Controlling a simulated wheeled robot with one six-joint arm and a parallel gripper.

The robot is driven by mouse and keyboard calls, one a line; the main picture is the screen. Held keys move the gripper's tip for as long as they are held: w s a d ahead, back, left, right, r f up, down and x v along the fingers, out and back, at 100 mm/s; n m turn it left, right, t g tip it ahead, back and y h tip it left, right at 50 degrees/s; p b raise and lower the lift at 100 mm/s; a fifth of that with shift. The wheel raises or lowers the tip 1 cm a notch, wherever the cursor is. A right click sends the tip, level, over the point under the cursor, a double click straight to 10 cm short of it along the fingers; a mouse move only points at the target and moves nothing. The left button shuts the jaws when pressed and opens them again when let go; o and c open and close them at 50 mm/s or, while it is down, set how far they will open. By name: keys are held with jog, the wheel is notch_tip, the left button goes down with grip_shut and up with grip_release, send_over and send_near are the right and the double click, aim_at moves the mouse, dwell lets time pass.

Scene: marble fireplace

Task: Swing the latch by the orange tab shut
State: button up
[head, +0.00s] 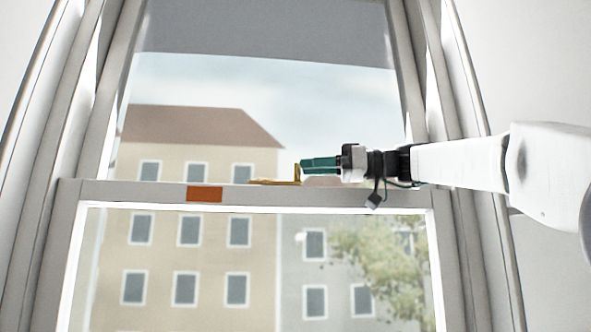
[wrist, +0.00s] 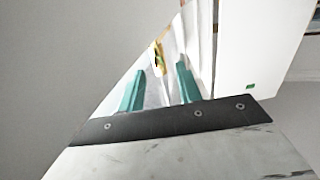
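The brass latch (head: 275,182) sits on top of the window sash's meeting rail (head: 120,192). It has a flat arm pointing left and a short upright piece at its right end. The orange tab (head: 205,194) is on the rail's front face, left of the latch arm's tip. My gripper (head: 303,166) comes from the right, its teal fingertips beside the upright piece; I cannot tell whether they touch it. In the wrist view, the fingers of my gripper (wrist: 160,66) stand apart with nothing clearly held. The latch (wrist: 158,57) shows just beyond and between the fingertips.
The window frame's side post (head: 440,110) stands behind my arm on the right. Glass panes lie above and below the rail, with buildings and a tree outside.

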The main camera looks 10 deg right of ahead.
aim_at(297, 164)
jog(key=shift+x, duration=1.95)
grip_shut()
